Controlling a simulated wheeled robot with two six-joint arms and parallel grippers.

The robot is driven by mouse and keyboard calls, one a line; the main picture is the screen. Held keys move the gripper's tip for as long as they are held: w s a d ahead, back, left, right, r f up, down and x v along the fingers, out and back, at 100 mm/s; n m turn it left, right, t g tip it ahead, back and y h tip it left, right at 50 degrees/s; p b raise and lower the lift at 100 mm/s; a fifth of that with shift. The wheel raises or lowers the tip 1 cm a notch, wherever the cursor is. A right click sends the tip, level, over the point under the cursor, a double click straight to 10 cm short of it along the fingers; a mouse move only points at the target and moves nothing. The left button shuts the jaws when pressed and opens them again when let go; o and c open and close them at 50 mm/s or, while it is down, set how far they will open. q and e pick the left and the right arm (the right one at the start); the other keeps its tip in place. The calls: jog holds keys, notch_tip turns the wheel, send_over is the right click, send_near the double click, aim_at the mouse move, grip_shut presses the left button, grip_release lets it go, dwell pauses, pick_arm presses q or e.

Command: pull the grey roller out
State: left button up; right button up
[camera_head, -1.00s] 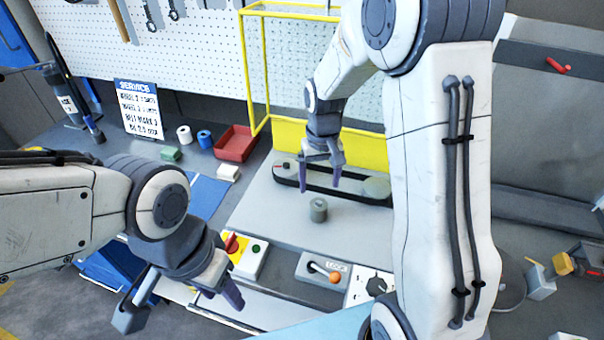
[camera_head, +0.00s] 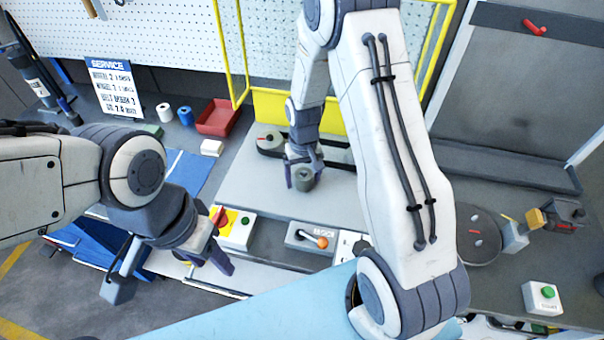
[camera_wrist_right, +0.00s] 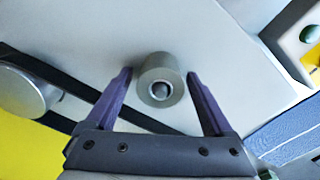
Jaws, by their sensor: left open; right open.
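The grey roller (camera_head: 304,180) stands on the light grey plate (camera_head: 250,190) in front of the black belt. In the right wrist view the roller (camera_wrist_right: 161,80) sits between the tips of my right gripper (camera_wrist_right: 160,78), with a gap on each side. In the head view my right gripper (camera_head: 304,176) is low at the roller, open, its fingers either side of it. My left gripper (camera_head: 172,278) is open and empty over the front left edge of the bench, well away from the roller.
A black belt (camera_head: 335,160) and yellow guard frame (camera_head: 275,105) stand behind the roller. A red-knob switch box (camera_head: 236,230) and a lever box with an orange ball (camera_head: 310,238) are in front. A red tray (camera_head: 218,118) lies back left.

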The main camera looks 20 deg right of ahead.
grip_shut()
jog(key=c, duration=0.9)
grip_release()
grip_shut()
jog(key=shift+r, duration=0.15)
jog(key=shift+r+p, duration=3.4)
jog(key=shift+r, duration=0.6)
